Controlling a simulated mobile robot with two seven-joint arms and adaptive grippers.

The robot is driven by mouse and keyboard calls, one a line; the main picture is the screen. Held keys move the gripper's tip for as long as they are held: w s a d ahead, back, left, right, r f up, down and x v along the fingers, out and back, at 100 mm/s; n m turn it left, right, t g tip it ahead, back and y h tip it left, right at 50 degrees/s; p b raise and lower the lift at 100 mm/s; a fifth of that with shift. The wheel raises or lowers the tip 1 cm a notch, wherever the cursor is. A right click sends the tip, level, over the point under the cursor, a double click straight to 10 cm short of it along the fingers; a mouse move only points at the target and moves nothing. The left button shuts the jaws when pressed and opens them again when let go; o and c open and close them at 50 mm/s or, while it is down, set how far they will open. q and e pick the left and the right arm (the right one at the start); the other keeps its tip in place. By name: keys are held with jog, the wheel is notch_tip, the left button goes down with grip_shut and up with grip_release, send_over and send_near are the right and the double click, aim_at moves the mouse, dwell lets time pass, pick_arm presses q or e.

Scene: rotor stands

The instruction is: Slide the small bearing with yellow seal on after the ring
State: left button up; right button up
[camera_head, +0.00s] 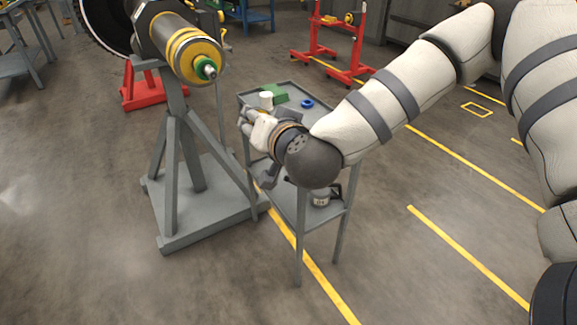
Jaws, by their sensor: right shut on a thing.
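The rotor shaft on the grey stand (172,150) has a dark-and-yellow banded hub (187,48). Its thin metal tip (210,72) points to the front right. A green ring (201,65) sits around the shaft at the hub's end face. My right gripper (246,121) is over the left part of the grey cart's top, below and right of the shaft tip and apart from it. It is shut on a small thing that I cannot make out. I cannot pick out the small bearing with yellow seal. My left gripper is not in view.
On the grey cart (327,127) lie a blue ring (307,103), a green block (275,95) and a white cylinder (266,99). A can (320,197) stands on its lower shelf. Red stands (338,45) are farther back. The floor in front is clear.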

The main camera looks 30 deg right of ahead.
jog(key=shift+o, duration=0.2)
jog(key=a+r+n+t+y, duration=0.1)
jog(key=a+r+t+y, duration=0.1)
jog(key=r, duration=0.4)
jog(key=shift+w+a+r+n+t, duration=0.4)
jog(key=shift+a+t, duration=0.4)
jog(key=shift+a, duration=0.3)
jog(key=shift+w+a+f+b, duration=0.15)
jog(key=shift+w+b, duration=0.25)
jog(key=shift+w, duration=0.9)
jog(key=shift+w+a+f+b, duration=0.15)
jog(key=shift+w+b, duration=0.25)
jog(key=shift+w, duration=0.85)
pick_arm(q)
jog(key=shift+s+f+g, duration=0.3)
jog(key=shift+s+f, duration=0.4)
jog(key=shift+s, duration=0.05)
pick_arm(e)
jog(key=shift+r, duration=0.35)
jog(key=shift+r, duration=0.1)
jog(key=shift+r, duration=0.1)
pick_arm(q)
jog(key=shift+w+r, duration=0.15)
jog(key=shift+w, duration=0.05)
